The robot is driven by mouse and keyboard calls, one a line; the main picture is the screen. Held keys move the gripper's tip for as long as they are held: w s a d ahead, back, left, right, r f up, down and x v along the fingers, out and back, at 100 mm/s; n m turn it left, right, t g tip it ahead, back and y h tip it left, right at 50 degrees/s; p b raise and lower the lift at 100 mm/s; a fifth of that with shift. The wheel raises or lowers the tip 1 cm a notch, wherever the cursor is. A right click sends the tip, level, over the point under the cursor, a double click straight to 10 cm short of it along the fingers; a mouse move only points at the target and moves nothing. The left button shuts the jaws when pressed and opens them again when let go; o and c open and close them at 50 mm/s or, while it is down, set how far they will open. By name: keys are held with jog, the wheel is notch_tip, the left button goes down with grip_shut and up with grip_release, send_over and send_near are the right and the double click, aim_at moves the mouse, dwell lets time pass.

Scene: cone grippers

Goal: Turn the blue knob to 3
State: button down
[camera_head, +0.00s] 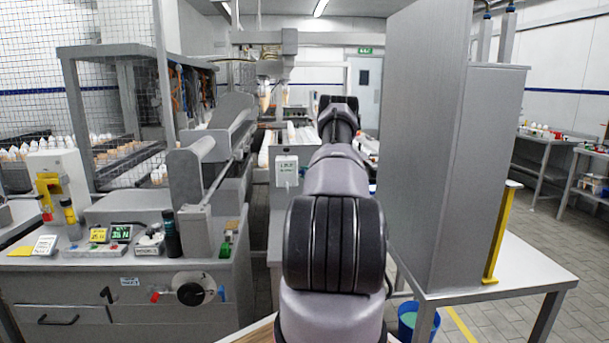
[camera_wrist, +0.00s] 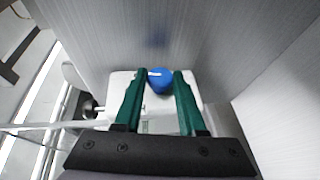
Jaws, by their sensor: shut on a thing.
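The blue knob (camera_wrist: 160,81) is in the wrist view, on a white box (camera_wrist: 120,82) against a grey panel. The scale numbers around the knob cannot be read. In the head view my arm reaches away down the middle and hides the knob and the gripper.
A grey machine bench (camera_head: 125,279) with small labelled boxes stands at left. A tall grey cabinet (camera_head: 430,130) on a white table (camera_head: 500,268) stands close at right. In the wrist view a round metal fitting (camera_wrist: 88,108) sits left of the white box.

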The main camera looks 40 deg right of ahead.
jog(key=shift+w+d+r+m+g+y, duration=0.15)
jog(key=shift+m+g+y, duration=0.35)
jog(key=shift+g, duration=0.95)
jog(key=shift+r+m+g+y, duration=0.3)
jog(key=shift+g+y, duration=0.35)
jog(key=shift+g, duration=0.85)
jog(key=shift+w+d+r+m+g+y, duration=0.1)
jog(key=shift+m+g+y, duration=0.45)
jog(key=shift+g, duration=0.9)
jog(key=c, duration=0.5)
grip_release()
jog(key=shift+a, duration=0.1)
